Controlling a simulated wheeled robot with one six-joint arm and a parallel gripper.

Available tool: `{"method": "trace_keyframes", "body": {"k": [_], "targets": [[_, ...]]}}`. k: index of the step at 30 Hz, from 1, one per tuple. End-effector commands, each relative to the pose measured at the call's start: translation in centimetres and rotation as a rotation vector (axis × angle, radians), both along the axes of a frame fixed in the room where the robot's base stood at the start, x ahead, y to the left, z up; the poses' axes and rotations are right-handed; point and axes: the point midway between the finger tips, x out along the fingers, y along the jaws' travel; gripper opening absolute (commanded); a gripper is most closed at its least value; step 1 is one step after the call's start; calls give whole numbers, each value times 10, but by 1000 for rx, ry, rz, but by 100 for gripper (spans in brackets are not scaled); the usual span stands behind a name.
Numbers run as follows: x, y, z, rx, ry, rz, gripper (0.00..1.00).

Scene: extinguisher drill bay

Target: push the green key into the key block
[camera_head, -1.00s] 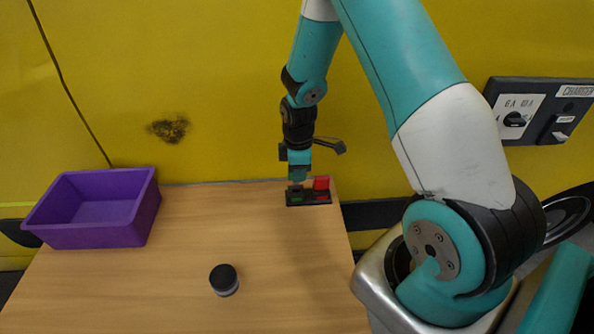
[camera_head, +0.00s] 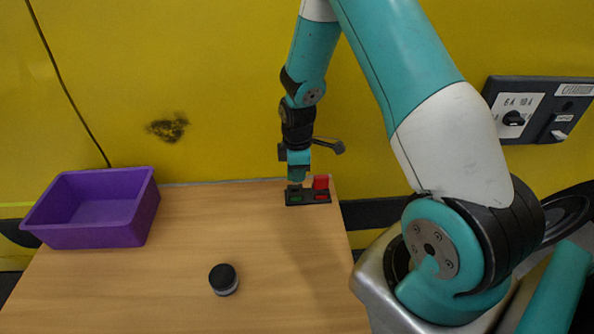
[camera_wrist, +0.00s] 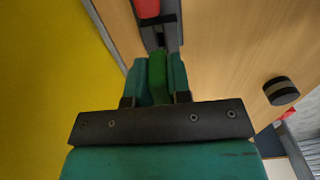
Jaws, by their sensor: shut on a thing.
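The dark key block (camera_head: 308,203) lies near the table's back right edge. A red key (camera_head: 321,182) stands upright on its right half, above a red patch. A green patch marks the left half. My gripper (camera_head: 298,177) points down just above the left half. In the wrist view my gripper (camera_wrist: 157,78) is shut on the green key (camera_wrist: 157,80), held between its teal fingers. The key's far end lies close to the block (camera_wrist: 160,40); I cannot tell how deep it sits in it. The red key (camera_wrist: 147,8) shows beyond, at the top edge.
A purple bin (camera_head: 92,228) stands at the table's left. A small black and grey cylinder (camera_head: 224,280) stands at the front middle; it also shows in the wrist view (camera_wrist: 281,91). A yellow wall rises behind the table. The wooden table (camera_head: 185,225) is otherwise clear.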

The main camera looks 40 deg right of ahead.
Motion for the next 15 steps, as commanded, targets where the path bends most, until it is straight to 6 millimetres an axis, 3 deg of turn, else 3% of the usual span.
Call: {"method": "trace_keyframes", "body": {"k": [15], "targets": [[0, 0, -12, 0, 0, 0, 0]]}}
